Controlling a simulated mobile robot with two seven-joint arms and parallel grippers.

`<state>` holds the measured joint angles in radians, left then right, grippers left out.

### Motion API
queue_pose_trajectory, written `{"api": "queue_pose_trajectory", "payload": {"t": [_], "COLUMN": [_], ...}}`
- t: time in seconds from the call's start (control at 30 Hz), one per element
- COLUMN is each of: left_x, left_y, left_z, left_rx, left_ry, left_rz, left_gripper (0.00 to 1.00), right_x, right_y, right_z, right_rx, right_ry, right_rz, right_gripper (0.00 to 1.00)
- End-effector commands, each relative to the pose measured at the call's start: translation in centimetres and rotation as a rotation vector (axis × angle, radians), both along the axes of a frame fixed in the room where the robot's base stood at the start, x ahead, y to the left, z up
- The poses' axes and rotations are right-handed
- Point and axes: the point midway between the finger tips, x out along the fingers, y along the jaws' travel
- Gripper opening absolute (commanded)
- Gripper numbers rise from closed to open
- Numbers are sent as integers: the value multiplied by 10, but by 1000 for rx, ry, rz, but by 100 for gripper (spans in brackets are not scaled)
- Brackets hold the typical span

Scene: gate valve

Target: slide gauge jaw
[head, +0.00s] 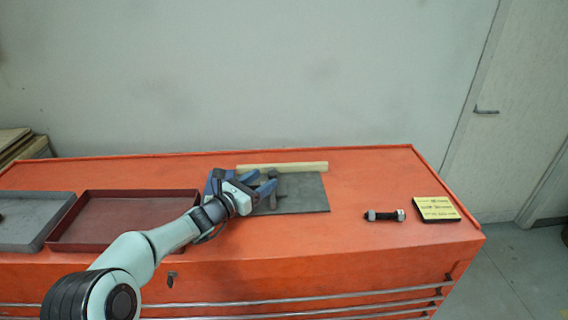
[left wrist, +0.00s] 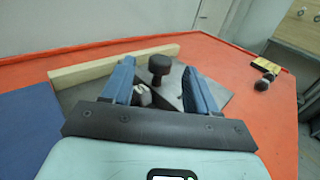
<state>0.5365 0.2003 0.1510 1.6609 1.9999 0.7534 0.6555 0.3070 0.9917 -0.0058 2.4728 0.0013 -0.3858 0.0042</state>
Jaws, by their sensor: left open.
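The gauge seems to be the dark grey plate (head: 308,196) on the orange bench, with a dark upright knob (head: 273,174) on it. In the left wrist view the round-topped black knob (left wrist: 159,65) stands between and beyond my fingertips. A small light metal piece (left wrist: 142,96) shows low beside the left finger; I cannot tell if it is the jaw. My left gripper (head: 265,184) is open and empty over the plate's left part, and its blue fingers (left wrist: 160,76) are apart. The gripper hides part of the plate. My right gripper is not in view.
A pale wooden bar (head: 290,168) lies behind the plate. A dark red tray (head: 105,246) and a grey tray (head: 30,243) are at left. A black cylindrical part (head: 384,215) and a yellow-topped block (head: 436,208) lie at right. The bench is clear between plate and cylinder.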

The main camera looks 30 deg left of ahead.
Motion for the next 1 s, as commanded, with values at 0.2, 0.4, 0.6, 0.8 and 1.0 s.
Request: {"api": "queue_pose_trajectory", "payload": {"t": [0.2, 0.4, 0.6, 0.8, 1.0], "left_x": [30, 58, 70, 70, 70], "left_y": [-8, -15, -17, -17, -17], "left_z": [1, 1, 1, 0, 0], "left_rx": [-2, -2, 0, 0, 0], "left_ry": [-1, -1, -1, 0, 0], "left_rz": [-3, -3, -1, -1, -1], "left_gripper": [59, 59, 59, 59, 7], "right_x": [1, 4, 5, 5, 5], "right_y": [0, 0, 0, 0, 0], "right_z": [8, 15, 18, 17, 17], "right_rx": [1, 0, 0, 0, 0], "right_ry": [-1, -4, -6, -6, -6], "right_rz": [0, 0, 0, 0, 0], "right_gripper": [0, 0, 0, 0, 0]}}
